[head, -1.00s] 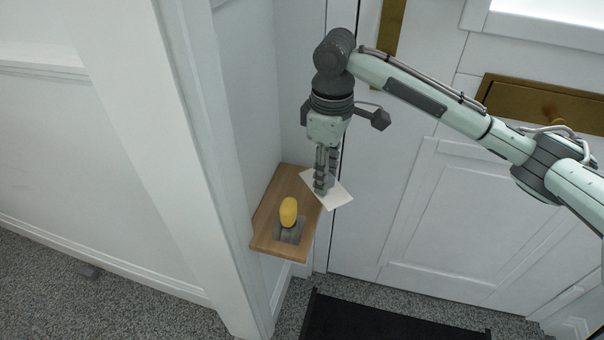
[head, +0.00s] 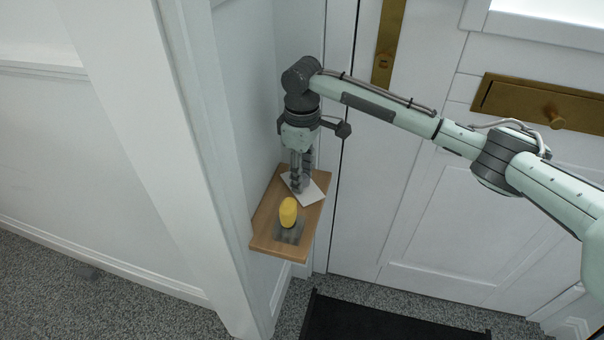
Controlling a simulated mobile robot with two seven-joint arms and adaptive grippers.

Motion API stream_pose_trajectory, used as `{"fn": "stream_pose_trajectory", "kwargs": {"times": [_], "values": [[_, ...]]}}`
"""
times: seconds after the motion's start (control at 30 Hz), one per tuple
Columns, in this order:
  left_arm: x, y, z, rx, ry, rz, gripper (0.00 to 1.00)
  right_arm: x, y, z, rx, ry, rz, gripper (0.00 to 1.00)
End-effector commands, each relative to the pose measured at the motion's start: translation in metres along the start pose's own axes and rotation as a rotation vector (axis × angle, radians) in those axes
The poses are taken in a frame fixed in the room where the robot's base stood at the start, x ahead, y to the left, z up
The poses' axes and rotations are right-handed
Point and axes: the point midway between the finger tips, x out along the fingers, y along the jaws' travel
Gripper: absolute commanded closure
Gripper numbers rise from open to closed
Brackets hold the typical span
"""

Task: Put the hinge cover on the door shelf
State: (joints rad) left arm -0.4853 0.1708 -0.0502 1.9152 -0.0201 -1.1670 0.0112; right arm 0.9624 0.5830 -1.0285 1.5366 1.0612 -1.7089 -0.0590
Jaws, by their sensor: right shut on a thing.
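The hinge cover appears to be the flat white plate (head: 312,195) in the head view. My right gripper (head: 300,184) is shut on it near its back left part, and the fingers hide some of it. The plate is over the back half of the wooden door shelf (head: 266,226), within its outline as seen from above. I cannot tell whether it touches the wood. My left gripper is not in view.
A yellow rounded object (head: 288,212) stands on a grey square piece (head: 291,234) at the front of the shelf. A white post and wall (head: 215,170) border the shelf on the left. A white door (head: 440,215) with brass fittings is at right. A dark mat (head: 390,322) lies on the floor.

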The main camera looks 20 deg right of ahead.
Motion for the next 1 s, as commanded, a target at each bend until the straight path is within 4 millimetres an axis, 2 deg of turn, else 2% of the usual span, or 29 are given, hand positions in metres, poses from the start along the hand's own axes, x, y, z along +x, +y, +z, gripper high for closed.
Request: {"fn": "stream_pose_trajectory", "kwargs": {"times": [0.13, 0.17, 0.3, 0.67, 0.77, 1.0], "values": [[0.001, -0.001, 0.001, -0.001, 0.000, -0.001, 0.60, 0.001, -0.001, 0.000, -0.001, 0.000, -0.001, 1.00], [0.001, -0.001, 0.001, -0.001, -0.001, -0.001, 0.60, 0.001, -0.001, 0.000, -0.001, 0.000, -0.001, 0.63], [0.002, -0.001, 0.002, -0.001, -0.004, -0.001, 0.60, 0.001, -0.001, 0.000, -0.001, 0.000, -0.001, 0.46], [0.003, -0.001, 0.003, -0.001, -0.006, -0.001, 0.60, -0.005, 0.000, 0.000, 0.000, 0.002, 0.000, 0.46], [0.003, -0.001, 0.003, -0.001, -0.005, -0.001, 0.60, -0.018, 0.000, -0.001, 0.000, 0.003, 0.001, 0.46], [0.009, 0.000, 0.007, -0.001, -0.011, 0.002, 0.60, -0.068, 0.000, -0.001, -0.002, 0.004, 0.001, 0.46]]}}
